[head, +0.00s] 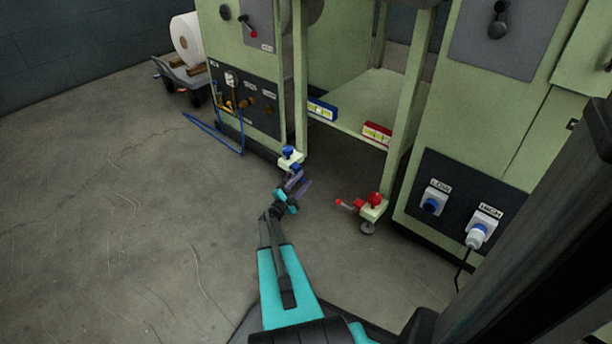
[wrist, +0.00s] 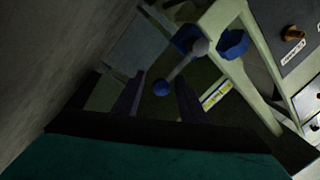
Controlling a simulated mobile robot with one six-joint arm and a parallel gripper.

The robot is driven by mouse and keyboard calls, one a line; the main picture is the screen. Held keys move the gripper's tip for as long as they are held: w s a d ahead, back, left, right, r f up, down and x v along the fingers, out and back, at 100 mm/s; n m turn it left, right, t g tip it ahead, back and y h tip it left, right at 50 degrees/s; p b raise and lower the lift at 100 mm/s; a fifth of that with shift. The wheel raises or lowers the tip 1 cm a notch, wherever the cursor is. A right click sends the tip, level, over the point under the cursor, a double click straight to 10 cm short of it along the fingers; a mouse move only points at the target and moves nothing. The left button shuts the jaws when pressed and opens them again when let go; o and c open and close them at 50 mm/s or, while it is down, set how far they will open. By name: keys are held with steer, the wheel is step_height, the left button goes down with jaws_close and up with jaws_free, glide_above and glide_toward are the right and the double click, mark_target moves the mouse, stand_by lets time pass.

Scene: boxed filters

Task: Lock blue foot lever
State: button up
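The blue foot lever is a short grey rod (wrist: 180,66) with a blue ball (wrist: 161,87) at its end, in the wrist view. It joins a pale foot bracket (head: 290,162) that carries a blue knob (head: 288,151), at the base of the green machine's left post. The knob also shows in the wrist view (wrist: 233,43). My gripper (wrist: 160,80) is open, with its two dark fingers apart and the blue ball between them in the picture. No finger visibly touches the ball. In the head view, my gripper (head: 298,184) partly hides the lever.
A red foot lever (head: 346,204) with a red knob (head: 375,198) stands to the right. A blue hose (head: 215,136) lies at left.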

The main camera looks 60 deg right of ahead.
steer(key=shift+p+v, duration=0.4)
steer(key=shift+v, duration=1.15)
